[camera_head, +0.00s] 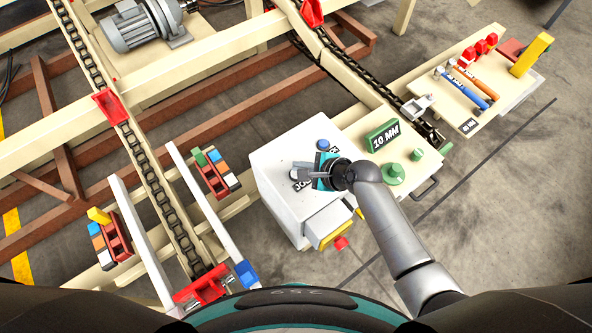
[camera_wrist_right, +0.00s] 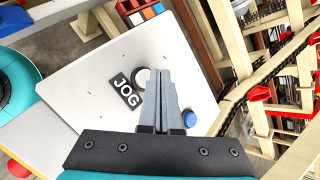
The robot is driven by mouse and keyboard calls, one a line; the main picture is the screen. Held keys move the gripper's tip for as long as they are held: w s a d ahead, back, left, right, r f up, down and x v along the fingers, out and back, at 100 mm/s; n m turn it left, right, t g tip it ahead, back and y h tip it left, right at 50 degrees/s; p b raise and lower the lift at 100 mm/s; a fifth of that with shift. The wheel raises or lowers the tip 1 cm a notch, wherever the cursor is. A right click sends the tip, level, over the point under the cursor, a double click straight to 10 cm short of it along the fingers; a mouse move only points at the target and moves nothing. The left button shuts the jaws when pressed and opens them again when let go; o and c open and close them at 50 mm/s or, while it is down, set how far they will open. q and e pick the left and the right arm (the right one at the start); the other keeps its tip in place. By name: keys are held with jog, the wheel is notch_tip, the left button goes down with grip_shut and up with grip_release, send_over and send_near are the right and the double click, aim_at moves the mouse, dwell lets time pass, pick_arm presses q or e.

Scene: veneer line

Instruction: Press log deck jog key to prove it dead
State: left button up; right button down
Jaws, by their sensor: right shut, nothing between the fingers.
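The white control box (camera_head: 272,158) stands at the middle of the head view; its pale top (camera_wrist_right: 85,70) fills much of the right wrist view. A black JOG label (camera_wrist_right: 124,90) lies on that top. Beside the label is a round key with a dark rim (camera_wrist_right: 139,78), partly hidden behind my fingers. A blue button (camera_head: 323,144) sits farther along the top, also seen in the wrist view (camera_wrist_right: 189,119). My right gripper (camera_head: 300,168) is over the box, shut and empty, its fingertips (camera_wrist_right: 163,70) at the key. I cannot tell whether they touch it. My left gripper is out of view.
A cream table (camera_head: 405,178) with a 10 MM sign (camera_head: 383,136) and green knobs adjoins the box on the right. A yellow-edged part (camera_head: 338,232) juts from its front. Chain rails (camera_head: 165,190) and red brackets lie left. A tool board (camera_head: 470,118) is at the upper right.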

jog(key=shift+f, duration=0.15)
jog(key=shift+f, duration=0.3)
jog(key=shift+f+b, duration=0.4)
dwell(0.8)
jog(key=shift+r+p, duration=0.8)
jog(key=shift+p, duration=0.25)
notch_tip(320, 180, up, 5)
jog(key=p, duration=0.5)
jog(key=shift+r+p, duration=0.1)
jog(key=shift+p, duration=0.25)
